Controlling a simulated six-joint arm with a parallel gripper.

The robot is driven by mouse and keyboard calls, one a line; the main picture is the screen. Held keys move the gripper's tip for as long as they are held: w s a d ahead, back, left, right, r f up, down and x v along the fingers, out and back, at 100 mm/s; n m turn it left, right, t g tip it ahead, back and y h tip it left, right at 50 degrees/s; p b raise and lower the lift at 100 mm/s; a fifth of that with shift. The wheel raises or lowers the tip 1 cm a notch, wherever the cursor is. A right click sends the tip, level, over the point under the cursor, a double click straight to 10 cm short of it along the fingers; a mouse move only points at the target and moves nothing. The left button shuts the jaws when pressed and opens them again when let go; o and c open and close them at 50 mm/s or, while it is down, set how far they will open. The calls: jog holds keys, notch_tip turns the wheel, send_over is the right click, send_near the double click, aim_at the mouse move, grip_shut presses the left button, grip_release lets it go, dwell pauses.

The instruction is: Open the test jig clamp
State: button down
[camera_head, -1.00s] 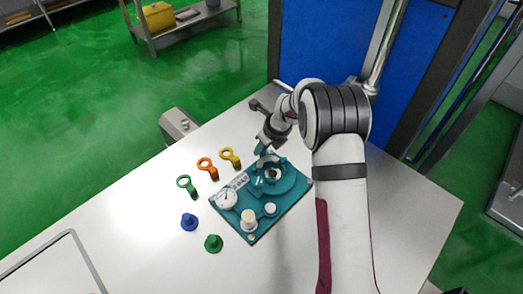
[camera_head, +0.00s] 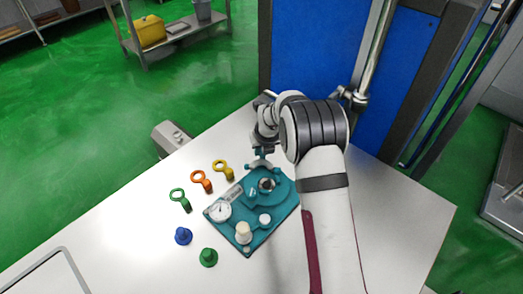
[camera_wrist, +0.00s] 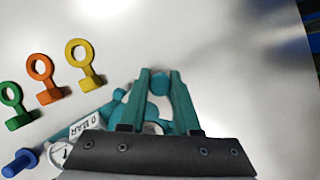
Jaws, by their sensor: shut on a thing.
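The teal test jig (camera_head: 270,224) lies on the white table, with a pressure gauge (camera_head: 220,210), a pale knob (camera_head: 243,232) and a round clamp housing (camera_head: 283,188). My gripper (camera_head: 262,163) is at the back edge of the jig, behind the round opening. In the wrist view, my gripper's teal fingers (camera_wrist: 160,80) are shut on a rounded teal knob (camera_wrist: 159,83), which looks like the end of the clamp handle. The rest of the handle is mostly hidden by the fingers and the gripper body.
Yellow (camera_head: 223,168), orange (camera_head: 201,180) and green (camera_head: 179,198) ring-topped pieces stand left of the jig. A tray (camera_head: 60,270) is at the lower left. The table right of my arm is clear.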

dwell(0.3)
jog(key=c, duration=0.6)
grip_release()
jog(key=v, duration=1.5)
jog(key=shift+r, duration=0.4)
jog(key=shift+c, duration=0.3)
